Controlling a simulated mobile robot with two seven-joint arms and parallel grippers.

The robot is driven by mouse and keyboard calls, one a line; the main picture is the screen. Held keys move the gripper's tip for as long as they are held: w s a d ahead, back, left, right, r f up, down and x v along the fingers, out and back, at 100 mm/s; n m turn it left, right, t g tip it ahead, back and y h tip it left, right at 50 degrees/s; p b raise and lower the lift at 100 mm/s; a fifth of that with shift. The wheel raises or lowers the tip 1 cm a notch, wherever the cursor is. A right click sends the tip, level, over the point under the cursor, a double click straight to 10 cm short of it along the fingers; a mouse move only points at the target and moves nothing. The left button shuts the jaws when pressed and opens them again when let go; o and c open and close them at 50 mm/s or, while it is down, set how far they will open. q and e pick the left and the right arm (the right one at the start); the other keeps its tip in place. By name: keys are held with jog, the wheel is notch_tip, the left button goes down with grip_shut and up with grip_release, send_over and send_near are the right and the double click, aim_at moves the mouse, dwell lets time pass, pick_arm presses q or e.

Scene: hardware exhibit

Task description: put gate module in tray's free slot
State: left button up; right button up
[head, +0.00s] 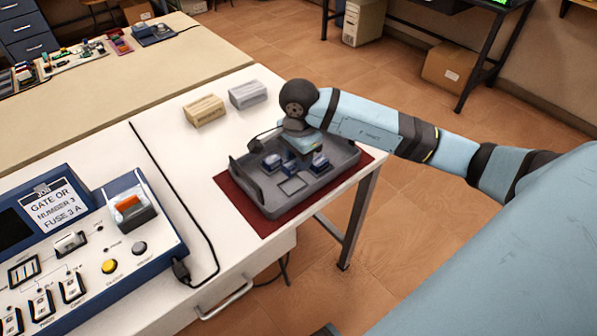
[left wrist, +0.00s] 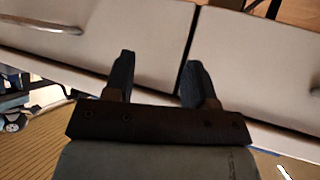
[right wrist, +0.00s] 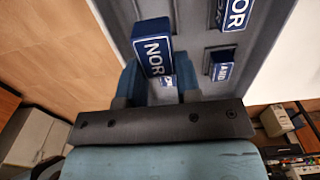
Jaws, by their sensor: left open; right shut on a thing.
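The grey tray (head: 250,190) lies on a red mat at the white table's right end. Small blue modules (head: 319,163) stand in it, and an empty square slot (head: 292,185) shows near its front. My right gripper (head: 297,143) is over the tray's far part, shut on a blue gate module (right wrist: 152,48) with a white "NOR" label. In the right wrist view, another NOR module (right wrist: 233,14) and an AND module (right wrist: 222,71) sit in the tray (right wrist: 203,48). I cannot tell whether the held module touches the tray. My left gripper (left wrist: 160,78) is open and empty near white drawer fronts.
A blue console (head: 80,245) with a "GATE OR, NUMBER 3, FUSE 3 A" label stands at left. Its black cable (head: 190,200) crosses the table. The table between cable and mat is clear.

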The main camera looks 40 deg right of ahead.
aim_at(299, 181)
notch_tip(299, 181, down, 5)
jog(key=shift+r, duration=0.15)
jog(key=shift+f, duration=0.3)
jog(key=shift+f+b, duration=0.2)
jog(key=shift+b, duration=0.15)
jog(key=o, duration=0.9)
